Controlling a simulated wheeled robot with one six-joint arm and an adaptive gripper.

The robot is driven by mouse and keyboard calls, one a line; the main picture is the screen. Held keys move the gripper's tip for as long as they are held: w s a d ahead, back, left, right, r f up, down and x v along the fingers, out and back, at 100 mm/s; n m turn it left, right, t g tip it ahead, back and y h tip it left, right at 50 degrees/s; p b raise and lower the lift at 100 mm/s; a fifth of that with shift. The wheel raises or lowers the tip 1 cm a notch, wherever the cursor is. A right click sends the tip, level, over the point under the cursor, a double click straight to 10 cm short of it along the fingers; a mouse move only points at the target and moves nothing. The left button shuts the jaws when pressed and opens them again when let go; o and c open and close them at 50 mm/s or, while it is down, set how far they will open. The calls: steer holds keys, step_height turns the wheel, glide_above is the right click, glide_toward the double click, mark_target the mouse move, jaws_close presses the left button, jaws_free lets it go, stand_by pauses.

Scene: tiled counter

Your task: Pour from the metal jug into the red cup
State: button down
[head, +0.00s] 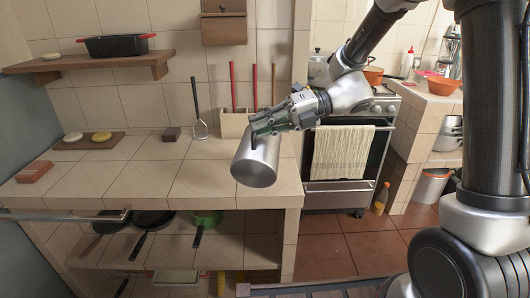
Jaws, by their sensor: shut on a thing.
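The metal jug (257,163) is a plain silver cylinder in the head view, tilted, above the right part of the tiled counter. My gripper (262,126) is shut on it near its upper end, and the fingers hide part of that end. The jug's opening is not visible. The red cup is not visible in this view; it may be hidden behind the jug or out of frame.
The tiled counter (150,185) has open room left of the jug. A wooden board (89,141) with round items, a reddish block (34,171), a small brown block (172,133) and a utensil holder (234,124) stand on it. A stove (343,160) stands behind right.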

mark_target(255, 138)
steer(key=s, duration=0.1)
steer(key=s+f+n, duration=0.1)
steer(key=s+f+n+t, duration=0.1)
steer(key=shift+a+h, duration=0.35)
steer(key=shift+h, duration=0.05)
steer(key=shift+w, duration=0.15)
steer(key=shift+r, duration=2.5)
